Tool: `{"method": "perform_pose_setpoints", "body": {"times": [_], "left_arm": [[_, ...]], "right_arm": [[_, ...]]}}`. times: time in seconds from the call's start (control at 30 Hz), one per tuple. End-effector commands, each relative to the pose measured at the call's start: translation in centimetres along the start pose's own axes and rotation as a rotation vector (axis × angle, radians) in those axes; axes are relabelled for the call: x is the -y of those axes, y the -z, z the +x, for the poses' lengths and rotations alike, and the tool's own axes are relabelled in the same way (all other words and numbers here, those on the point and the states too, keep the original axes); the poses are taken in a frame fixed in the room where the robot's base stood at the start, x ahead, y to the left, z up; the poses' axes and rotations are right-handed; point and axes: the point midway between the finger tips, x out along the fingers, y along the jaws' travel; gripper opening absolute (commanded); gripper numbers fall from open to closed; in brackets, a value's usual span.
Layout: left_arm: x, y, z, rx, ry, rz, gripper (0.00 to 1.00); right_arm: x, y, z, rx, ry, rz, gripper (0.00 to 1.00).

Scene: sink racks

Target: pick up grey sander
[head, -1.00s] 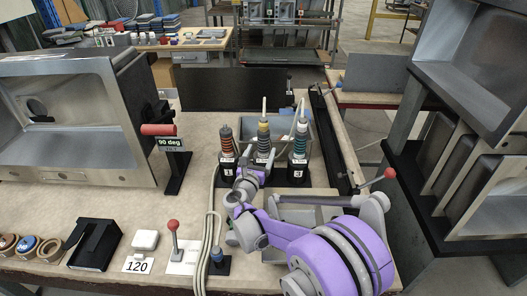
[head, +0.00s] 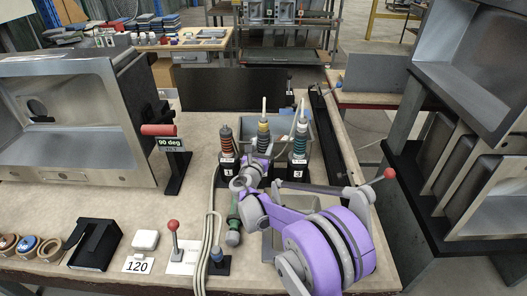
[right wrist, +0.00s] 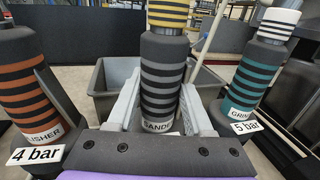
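The grey sander is the middle of three upright tools. In the right wrist view the grey sander (right wrist: 161,85) has a dark body with grey bands and a partly covered "SANDE" label. In the head view the grey sander (head: 263,133) stands behind my right gripper (head: 257,163), which hides its lower part. In the right wrist view my right gripper (right wrist: 160,108) has one finger on each side of the sander's body. The fingers look open around it; contact is not clear. My left gripper is in neither view.
An orange-banded tool (right wrist: 18,85) with a "4 bar" tag stands left, and a teal-banded tool (right wrist: 255,75) with a "5 bar" tag stands right. A grey bin (head: 319,145) is behind. Hoses (head: 212,190) and a red-knobbed lever (head: 174,235) are left of my arm.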

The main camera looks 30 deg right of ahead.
Motion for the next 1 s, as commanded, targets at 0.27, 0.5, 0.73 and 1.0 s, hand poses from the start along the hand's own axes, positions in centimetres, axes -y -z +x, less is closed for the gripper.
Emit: {"method": "perform_pose_setpoints", "body": {"times": [0.27, 0.5, 0.73, 1.0], "left_arm": [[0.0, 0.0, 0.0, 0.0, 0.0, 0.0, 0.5], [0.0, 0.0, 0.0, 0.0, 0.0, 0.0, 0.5], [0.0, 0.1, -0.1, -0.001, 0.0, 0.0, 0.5], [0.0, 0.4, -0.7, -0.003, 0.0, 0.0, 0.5]], "right_arm": [[0.0, 0.0, 0.0, 0.0, 0.0, 0.0, 0.0], [0.0, -0.1, 0.0, 0.001, 0.0, -0.001, 0.0], [0.0, -1.0, 0.0, 0.001, 0.0, -0.001, 0.0], [0.1, -5.9, 0.0, 0.001, 0.001, 0.0, 0.0]]}}
